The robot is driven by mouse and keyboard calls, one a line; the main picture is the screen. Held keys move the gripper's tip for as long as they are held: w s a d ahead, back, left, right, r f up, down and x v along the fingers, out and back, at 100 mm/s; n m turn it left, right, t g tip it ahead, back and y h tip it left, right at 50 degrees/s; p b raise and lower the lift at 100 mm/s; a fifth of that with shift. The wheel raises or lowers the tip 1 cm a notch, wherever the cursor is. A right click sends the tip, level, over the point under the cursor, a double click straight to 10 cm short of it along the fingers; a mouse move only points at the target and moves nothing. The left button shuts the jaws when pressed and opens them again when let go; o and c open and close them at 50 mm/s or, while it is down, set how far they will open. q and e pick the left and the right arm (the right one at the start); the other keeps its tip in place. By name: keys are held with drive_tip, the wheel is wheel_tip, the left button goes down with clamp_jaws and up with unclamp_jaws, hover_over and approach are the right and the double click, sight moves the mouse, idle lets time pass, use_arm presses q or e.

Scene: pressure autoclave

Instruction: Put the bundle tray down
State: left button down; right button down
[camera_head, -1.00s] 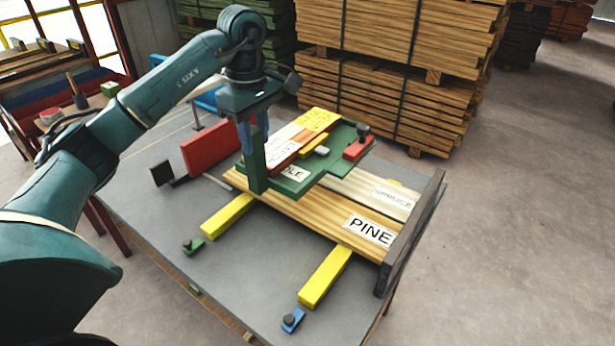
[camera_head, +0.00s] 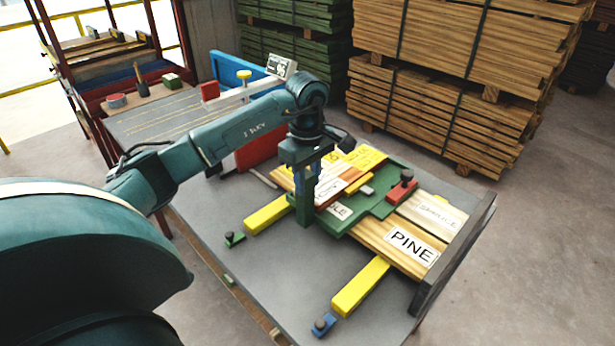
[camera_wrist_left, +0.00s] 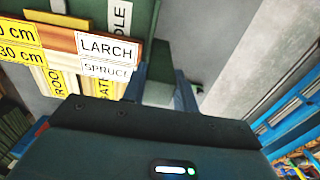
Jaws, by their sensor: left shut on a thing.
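The bundle tray (camera_head: 378,220) is a green board carrying short labelled boards, a yellow label (camera_head: 365,157) and a red block (camera_head: 402,192) with a black knob. It lies over the pine board (camera_head: 385,245) and the pale spruce board (camera_head: 440,215) on the table. I cannot tell whether it touches them. My left gripper (camera_head: 304,212) points down and is shut on the tray's near left edge. In the left wrist view, the green tray (camera_wrist_left: 148,15) shows beside the LARCH label (camera_wrist_left: 107,47) and yellow labels. My right gripper is not in view.
The grey table (camera_head: 290,280) has two yellow bars (camera_head: 360,287) with small clamps at its front. A dark fence (camera_head: 455,255) closes the right side. A red block (camera_head: 258,150) stands behind my arm. Stacked lumber (camera_head: 440,120) stands beyond the table.

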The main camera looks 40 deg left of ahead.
use_arm(q)
drive_tip(key=shift+w+r, duration=0.1)
drive_tip(key=shift+r, duration=0.05)
drive_tip(key=c, duration=1.5)
unclamp_jaws()
drive_tip(key=shift+f, duration=0.2)
drive_tip(key=shift+c, duration=0.2)
drive_tip(key=o, duration=0.5)
drive_tip(key=shift+c, duration=0.2)
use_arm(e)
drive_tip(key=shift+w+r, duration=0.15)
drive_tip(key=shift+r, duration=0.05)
use_arm(q)
drive_tip(key=shift+r, duration=0.15)
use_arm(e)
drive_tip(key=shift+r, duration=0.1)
use_arm(q)
wheel_tip(320, 180, up, 12)
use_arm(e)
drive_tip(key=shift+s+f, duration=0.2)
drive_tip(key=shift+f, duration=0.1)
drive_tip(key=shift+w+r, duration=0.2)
use_arm(q)
drive_tip(key=shift+s, duration=0.2)
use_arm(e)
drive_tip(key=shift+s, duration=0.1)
